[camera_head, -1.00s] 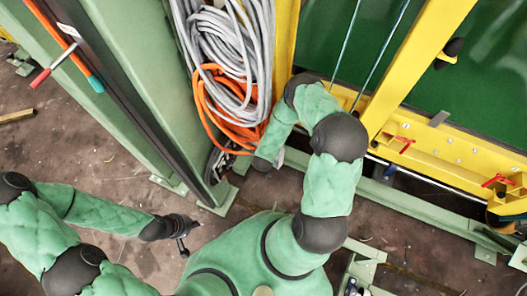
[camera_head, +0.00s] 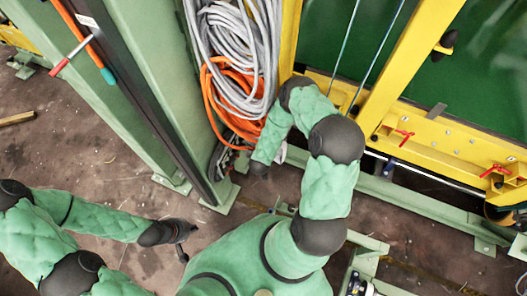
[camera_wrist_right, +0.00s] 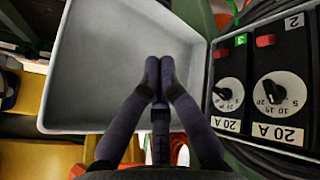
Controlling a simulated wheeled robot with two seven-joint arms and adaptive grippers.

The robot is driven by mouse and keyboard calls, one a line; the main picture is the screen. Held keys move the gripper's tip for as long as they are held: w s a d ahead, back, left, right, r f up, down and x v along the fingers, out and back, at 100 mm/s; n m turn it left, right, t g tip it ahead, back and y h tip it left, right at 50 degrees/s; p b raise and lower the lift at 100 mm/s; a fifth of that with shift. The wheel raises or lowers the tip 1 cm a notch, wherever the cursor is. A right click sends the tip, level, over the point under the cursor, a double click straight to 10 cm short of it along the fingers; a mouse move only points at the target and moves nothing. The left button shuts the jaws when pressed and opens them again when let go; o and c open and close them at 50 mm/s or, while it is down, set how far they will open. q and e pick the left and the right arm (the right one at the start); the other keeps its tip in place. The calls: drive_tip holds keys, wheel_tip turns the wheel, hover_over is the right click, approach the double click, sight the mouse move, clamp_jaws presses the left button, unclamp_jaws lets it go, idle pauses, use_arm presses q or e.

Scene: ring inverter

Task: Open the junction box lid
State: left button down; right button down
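In the right wrist view the junction box lid (camera_wrist_right: 95,60) is a pale grey, tray-like cover. It stands swung open to the left of the box, with its hollow inner side facing the camera. The junction box (camera_wrist_right: 250,80) shows at the right with its dark switch panel exposed. My right gripper (camera_wrist_right: 159,76) is in front of the lid's inner side, its two dark fingers together with nothing seen between them; contact with the lid cannot be told. In the head view my left gripper (camera_head: 183,238) hangs low at the left, away from the box; its fingers are too small to read.
The panel carries round dials (camera_wrist_right: 270,93), red switches and "20 A" labels. Grey cable coils (camera_head: 240,50) and orange cable (camera_head: 222,105) hang beside a green column (camera_head: 145,80). A yellow frame (camera_head: 410,60) stands at the right. Brown floor (camera_head: 90,150) is open at the left.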

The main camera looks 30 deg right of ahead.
drive_tip(key=d+p+v, duration=0.1)
drive_tip(key=p+v, duration=0.2)
drive_tip(key=v, duration=0.6)
drive_tip(key=shift+s+r, duration=0.1)
drive_tip(key=shift+s, duration=0.05)
